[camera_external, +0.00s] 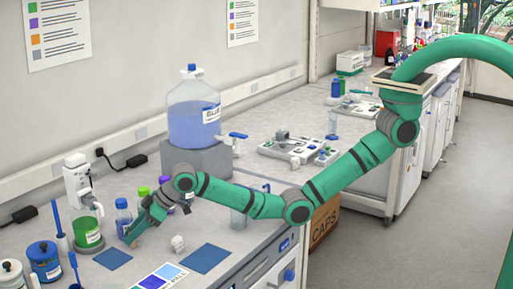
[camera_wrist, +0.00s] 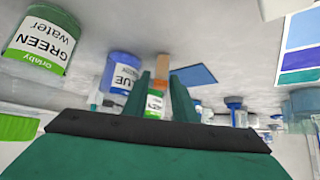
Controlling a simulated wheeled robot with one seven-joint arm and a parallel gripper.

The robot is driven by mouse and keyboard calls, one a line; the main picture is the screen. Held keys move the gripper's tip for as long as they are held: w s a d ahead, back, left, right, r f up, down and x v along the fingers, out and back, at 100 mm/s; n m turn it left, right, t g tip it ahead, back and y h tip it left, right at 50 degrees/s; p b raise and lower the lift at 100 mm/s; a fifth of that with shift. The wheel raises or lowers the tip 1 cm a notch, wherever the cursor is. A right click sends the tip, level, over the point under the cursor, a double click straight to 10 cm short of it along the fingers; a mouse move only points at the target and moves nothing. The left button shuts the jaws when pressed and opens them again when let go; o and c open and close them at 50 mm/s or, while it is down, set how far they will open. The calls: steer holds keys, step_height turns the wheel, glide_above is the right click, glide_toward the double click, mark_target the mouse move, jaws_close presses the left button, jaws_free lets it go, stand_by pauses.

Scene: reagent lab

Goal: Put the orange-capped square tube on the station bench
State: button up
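My gripper (camera_external: 137,228) is low over the near bench (camera_external: 205,228), at the left, in front of a row of capped bottles. In the external view a small tan patch (camera_external: 130,237) shows at the fingertips. I cannot tell whether a finger touches it.
Near the gripper stand a blue-capped bottle (camera_external: 123,216) and a green-labelled jar (camera_external: 87,231). Two blue mats (camera_external: 113,258) (camera_external: 205,258) and a colour card (camera_external: 160,278) lie in front. A large blue carboy (camera_external: 194,115) stands behind. A white instrument tray (camera_external: 292,148) sits on the farther bench.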

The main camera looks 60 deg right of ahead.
steer(key=shift+a+f, duration=0.1)
jaws_close()
step_height(320, 180, up, 10)
stand_by(0.6)
